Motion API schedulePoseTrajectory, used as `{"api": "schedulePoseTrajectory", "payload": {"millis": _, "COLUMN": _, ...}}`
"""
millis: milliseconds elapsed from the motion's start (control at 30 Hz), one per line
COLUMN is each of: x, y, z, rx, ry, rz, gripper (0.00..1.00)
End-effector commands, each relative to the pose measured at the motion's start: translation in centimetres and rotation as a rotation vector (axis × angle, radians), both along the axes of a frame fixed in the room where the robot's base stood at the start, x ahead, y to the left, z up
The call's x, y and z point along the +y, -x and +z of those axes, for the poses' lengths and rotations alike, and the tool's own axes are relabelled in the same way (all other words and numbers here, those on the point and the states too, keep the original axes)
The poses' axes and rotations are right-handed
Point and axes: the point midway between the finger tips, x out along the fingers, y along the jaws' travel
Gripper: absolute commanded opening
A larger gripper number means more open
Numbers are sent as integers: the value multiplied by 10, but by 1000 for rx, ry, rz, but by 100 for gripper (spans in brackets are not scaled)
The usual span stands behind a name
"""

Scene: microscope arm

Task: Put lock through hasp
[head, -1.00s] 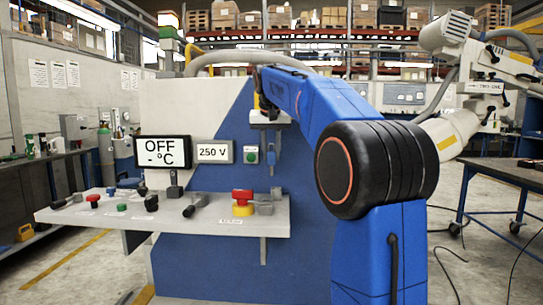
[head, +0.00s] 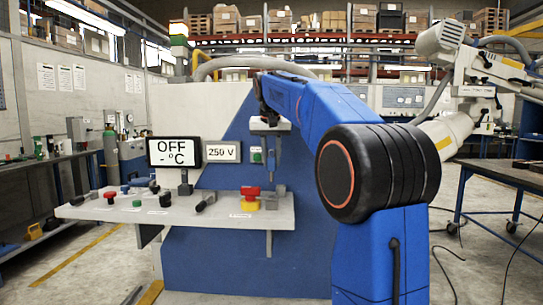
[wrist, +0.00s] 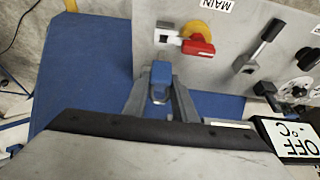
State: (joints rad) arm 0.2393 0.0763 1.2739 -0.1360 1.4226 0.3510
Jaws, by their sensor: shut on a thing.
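My gripper (wrist: 160,88) is shut on a blue padlock (wrist: 161,72). In the head view the red and yellow switch (head: 249,194) is just left of and below my gripper. The lock is apart from the bracket.
The shelf (head: 120,212) carries several knobs and levers left of the switch. The "OFF °C" display (head: 174,151) and the "250 V" sign (head: 222,152) stand upright behind it. A blue table (head: 490,178) stands at the right.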

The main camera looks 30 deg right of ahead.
Motion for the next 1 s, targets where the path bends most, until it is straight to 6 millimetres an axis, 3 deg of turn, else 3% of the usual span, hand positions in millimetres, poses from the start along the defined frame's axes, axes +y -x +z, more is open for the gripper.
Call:
{"api": "schedulePoseTrajectory", "payload": {"millis": 500, "x": 0, "y": 0, "z": -38, "rx": 0, "ry": 0, "rz": 1, "gripper": 0}}
{"api": "schedulePoseTrajectory", "payload": {"millis": 1000, "x": 0, "y": 0, "z": -44, "rx": -1, "ry": 1, "rz": 0, "gripper": 0}}
